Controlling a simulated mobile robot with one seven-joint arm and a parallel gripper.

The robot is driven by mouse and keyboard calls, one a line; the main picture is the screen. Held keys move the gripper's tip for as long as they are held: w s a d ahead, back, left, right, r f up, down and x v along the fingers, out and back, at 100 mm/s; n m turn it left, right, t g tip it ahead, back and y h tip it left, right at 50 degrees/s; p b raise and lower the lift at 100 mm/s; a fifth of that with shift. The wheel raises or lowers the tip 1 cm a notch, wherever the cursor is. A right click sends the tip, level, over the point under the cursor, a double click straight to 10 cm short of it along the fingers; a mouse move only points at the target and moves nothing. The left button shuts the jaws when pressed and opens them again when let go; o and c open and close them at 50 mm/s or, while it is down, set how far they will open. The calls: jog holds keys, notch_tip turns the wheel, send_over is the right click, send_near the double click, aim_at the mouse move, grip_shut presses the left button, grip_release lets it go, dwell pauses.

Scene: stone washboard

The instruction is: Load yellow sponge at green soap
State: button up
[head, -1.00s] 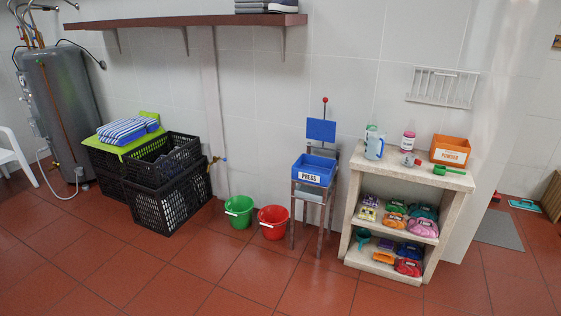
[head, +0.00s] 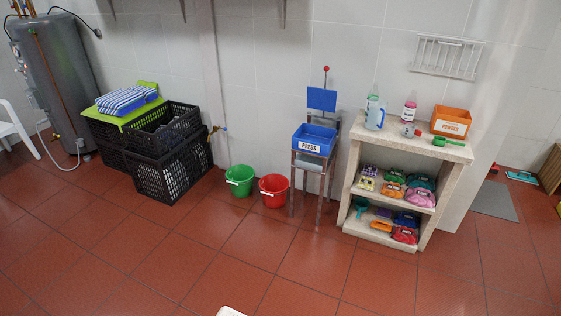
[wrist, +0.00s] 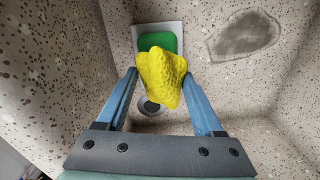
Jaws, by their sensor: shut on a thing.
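My gripper (wrist: 161,98) is shut on the yellow sponge (wrist: 162,76), which sits between its two blue fingers in the wrist view. The green soap (wrist: 156,43) lies on a white tray (wrist: 174,27) just beyond the sponge, inside a speckled stone basin. The sponge's upper edge overlaps the lower part of the soap in the picture, and I cannot tell whether they touch. The head view shows neither the sponge, the soap nor my gripper.
Speckled basin walls (wrist: 60,70) rise around my gripper. A round drain (wrist: 151,107) lies partly behind the sponge, and a grey patch (wrist: 245,37) marks the stone. In the head view, a shelf unit (head: 446,149), buckets and black crates (head: 170,168) stand along the wall.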

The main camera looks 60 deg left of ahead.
jog(key=shift+r+p, duration=2.65)
jog(key=shift+r, duration=0.1)
